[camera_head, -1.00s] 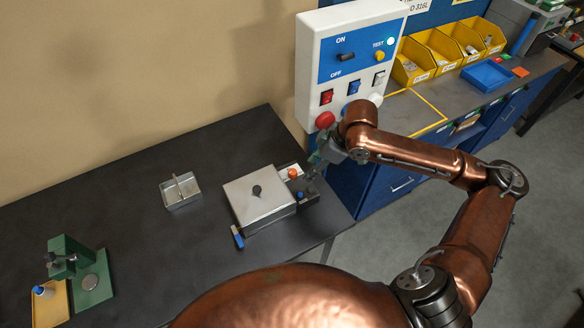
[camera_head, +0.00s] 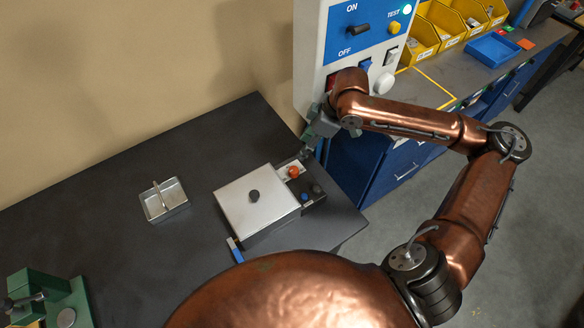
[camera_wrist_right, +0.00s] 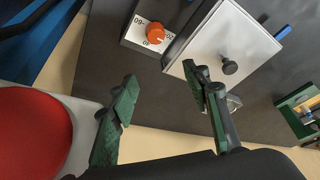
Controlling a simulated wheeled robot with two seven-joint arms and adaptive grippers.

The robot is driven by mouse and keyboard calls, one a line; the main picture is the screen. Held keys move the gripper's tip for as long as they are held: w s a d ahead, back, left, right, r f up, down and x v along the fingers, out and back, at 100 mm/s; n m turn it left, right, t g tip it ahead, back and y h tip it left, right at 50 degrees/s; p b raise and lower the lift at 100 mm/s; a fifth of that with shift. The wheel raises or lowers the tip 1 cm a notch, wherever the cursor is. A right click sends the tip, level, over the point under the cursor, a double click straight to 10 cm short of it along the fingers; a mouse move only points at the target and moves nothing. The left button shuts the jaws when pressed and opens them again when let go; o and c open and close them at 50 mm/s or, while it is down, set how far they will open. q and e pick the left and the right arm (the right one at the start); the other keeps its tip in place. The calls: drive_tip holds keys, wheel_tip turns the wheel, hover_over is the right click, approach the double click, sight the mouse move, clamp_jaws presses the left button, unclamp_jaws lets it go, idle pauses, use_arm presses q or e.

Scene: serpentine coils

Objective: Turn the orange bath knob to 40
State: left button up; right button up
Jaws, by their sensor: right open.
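The orange bath knob (camera_head: 293,172) sits on a light dial plate of the dark control box beside the square metal bath. In the right wrist view the knob (camera_wrist_right: 155,32) stands on the plate, with 60, 40 and 20 marked around it. I cannot make out where its pointer stands. My right gripper (camera_wrist_right: 162,88) is open and empty, its green-padded fingers apart, with the knob beyond them and not touched. In the head view the right gripper (camera_head: 307,146) is just behind the knob, by the wall panel. My left gripper is not in view.
The metal bath lid (camera_head: 256,203) has a black knob. A wall panel (camera_head: 312,50) with switches rises close behind my right gripper; its red button (camera_wrist_right: 32,130) is near the fingers. A metal tray (camera_head: 164,201) and a green device (camera_head: 50,295) stand left. Bare bench lies between.

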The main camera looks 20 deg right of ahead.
drive_tip(key=b, duration=0.1)
approach(294, 170)
wheel_tip(294, 170, down, 2)
drive_tip(key=x, duration=0.4)
drive_tip(key=b+x, duration=0.1)
drive_tip(key=x, duration=0.2)
drive_tip(key=shift+w+a+f, duration=0.25)
drive_tip(key=shift+w+a, duration=0.05)
drive_tip(key=shift+a, duration=0.05)
